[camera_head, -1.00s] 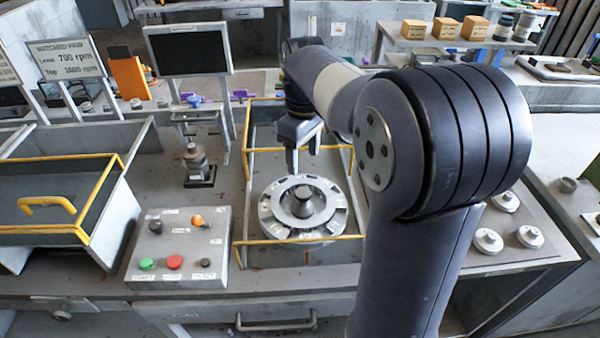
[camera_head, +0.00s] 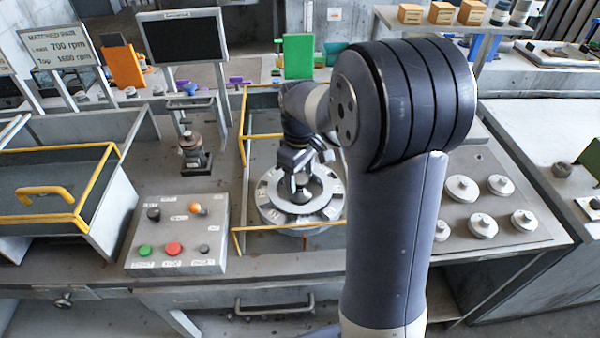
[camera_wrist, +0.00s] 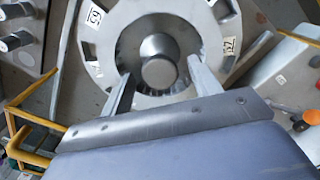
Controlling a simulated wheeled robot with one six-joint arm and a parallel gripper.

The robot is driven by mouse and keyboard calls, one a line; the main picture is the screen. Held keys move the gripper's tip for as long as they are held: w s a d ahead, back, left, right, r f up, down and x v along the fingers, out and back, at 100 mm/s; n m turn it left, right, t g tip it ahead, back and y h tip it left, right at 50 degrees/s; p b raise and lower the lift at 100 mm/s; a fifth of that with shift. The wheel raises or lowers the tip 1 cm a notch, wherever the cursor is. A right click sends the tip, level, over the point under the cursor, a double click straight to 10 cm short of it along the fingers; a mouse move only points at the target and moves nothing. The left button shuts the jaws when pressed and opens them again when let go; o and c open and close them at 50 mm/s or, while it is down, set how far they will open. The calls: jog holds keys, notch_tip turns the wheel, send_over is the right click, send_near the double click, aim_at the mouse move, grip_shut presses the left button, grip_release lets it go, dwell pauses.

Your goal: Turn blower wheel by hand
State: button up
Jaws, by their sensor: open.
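The blower wheel (camera_head: 268,205) is a round grey metal disc with slots, small labels and a raised central hub. It lies flat inside a yellow-edged housing (camera_head: 240,170) on the bench. In the wrist view the wheel (camera_wrist: 90,48) fills the upper middle, with its rounded hub (camera_wrist: 158,70) at the centre. My gripper (camera_head: 299,190) is over the wheel's middle. In the wrist view its two fingers (camera_wrist: 158,85) are apart, one on each side of the hub, with gaps showing. I cannot tell whether they touch the wheel. My arm hides the housing's right side.
A control box (camera_head: 180,235) with buttons and knobs stands left of the housing. A yellow-rimmed tray (camera_head: 60,217) is farther left. A small post fixture (camera_head: 192,150) and a dark monitor (camera_head: 184,37) stand behind. Several round grey parts (camera_head: 483,226) sit on a plate at right.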

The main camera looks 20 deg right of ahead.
grip_shut()
dwell(0.5)
jog(key=shift+n, duration=0.3)
jog(key=n, duration=0.9)
jog(key=shift+n+p, duration=0.35)
jog(key=shift+n, duration=0.05)
jog(key=n, duration=0.4)
jog(key=shift+n, duration=0.3)
jog(key=n, duration=0.4)
jog(key=shift+n, duration=0.3)
